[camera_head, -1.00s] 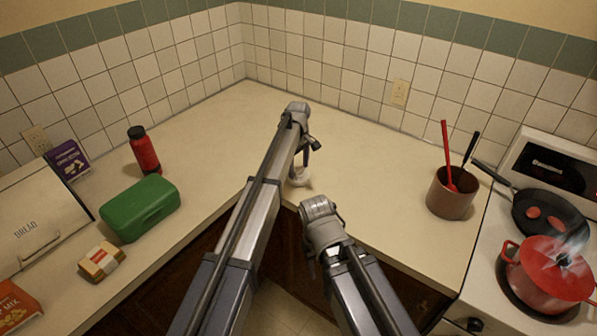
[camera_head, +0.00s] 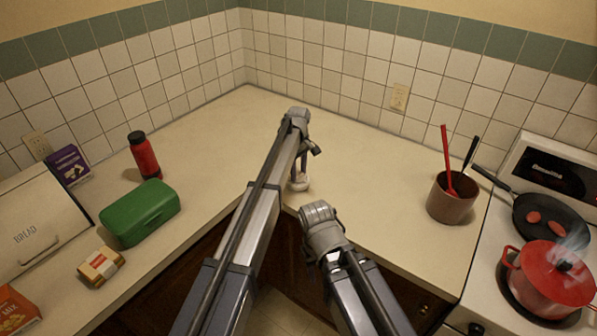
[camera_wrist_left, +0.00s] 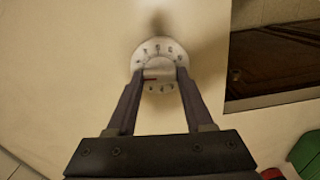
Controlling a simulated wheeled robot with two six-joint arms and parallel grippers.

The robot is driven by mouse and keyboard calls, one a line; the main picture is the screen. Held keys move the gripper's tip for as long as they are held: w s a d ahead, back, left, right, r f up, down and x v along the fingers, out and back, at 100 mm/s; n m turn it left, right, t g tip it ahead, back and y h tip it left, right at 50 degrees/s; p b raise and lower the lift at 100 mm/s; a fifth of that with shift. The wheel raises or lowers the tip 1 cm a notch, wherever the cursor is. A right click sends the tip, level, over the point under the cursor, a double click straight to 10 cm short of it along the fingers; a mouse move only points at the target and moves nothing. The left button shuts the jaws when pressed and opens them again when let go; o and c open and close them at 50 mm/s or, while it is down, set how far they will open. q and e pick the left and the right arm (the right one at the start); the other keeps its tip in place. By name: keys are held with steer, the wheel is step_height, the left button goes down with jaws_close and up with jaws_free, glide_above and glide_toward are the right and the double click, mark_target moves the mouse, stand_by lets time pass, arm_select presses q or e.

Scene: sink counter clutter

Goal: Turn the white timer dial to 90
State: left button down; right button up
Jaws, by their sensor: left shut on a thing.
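The white timer dial (camera_head: 302,186) sits on the counter near its front inner corner, partly hidden by my left gripper (camera_head: 299,178). In the left wrist view it shows as a round white face (camera_wrist_left: 151,47) with small dark numbers around a central knob. The fingers of my left gripper (camera_wrist_left: 160,73) point onto the dial and are shut on the knob, one finger on each side. The numbers are too small and blurred to read surely. My right arm comes in at lower centre in the head view; its fingers are not visible.
A green box (camera_head: 128,222), a red bottle (camera_head: 144,157) and a bread box (camera_head: 42,232) stand on the left counter. A brown utensil pot (camera_head: 448,205) is to the right. A steaming red pot (camera_head: 548,284) and a pan (camera_head: 560,222) are on the stove. Counter behind the dial is clear.

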arm_select(q)
steer(key=m, duration=0.4)
steer(key=shift+m, duration=0.4)
steer(key=m, duration=0.4)
steer(key=shift+m, duration=0.3)
steer(key=m, duration=0.4)
steer(key=shift+m, duration=2.1)
steer(key=shift+c, duration=1.4)
jaws_free()
